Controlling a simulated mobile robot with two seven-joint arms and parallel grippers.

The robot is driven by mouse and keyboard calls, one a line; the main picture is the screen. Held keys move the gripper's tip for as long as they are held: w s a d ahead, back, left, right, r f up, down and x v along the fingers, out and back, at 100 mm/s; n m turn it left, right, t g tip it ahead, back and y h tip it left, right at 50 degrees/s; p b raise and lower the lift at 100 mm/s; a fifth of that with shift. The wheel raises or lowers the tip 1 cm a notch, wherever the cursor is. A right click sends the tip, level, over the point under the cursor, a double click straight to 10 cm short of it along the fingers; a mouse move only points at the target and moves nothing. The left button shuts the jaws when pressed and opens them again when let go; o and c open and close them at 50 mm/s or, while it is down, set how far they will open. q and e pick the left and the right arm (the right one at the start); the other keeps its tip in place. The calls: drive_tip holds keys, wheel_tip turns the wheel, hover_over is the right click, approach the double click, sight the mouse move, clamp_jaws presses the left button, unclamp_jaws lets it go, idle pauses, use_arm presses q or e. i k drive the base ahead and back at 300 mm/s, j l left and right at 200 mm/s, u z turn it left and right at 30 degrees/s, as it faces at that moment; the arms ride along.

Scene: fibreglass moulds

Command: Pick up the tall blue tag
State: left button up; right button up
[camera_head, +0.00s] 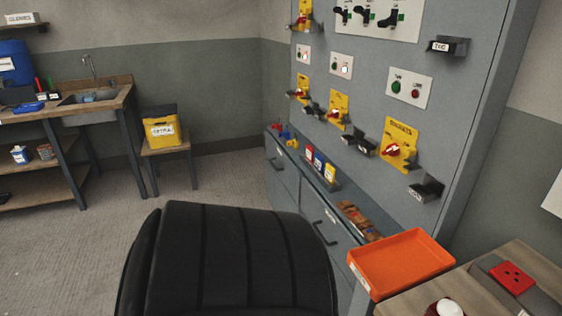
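A small holder (334,184) with upright tags sits on the ledge of the grey panel cabinet. A blue tag (319,163) stands in it between a red tag (309,153) and a yellow tag (330,172). Farther back on the same ledge are small red and blue pieces (286,132). They are too small to tell whether any is a tall tag. Neither of my grippers shows in the head view.
The grey cabinet (380,107) carries yellow switch plates and small black shelves. An orange tray (400,262) lies at the cabinet's near end, by a wooden table (468,291). A sink bench (110,98) and a stool with a yellow box (162,130) stand behind. Floor is clear at left.

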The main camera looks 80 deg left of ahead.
sight(318, 160)
drive_tip(key=u, duration=2.25)
drive_tip(key=i+j+z, duration=0.1)
drive_tip(key=z, duration=0.25)
drive_tip(key=i+j+z, duration=0.45)
drive_tip(key=z, duration=0.25)
drive_tip(key=i+j, duration=0.05)
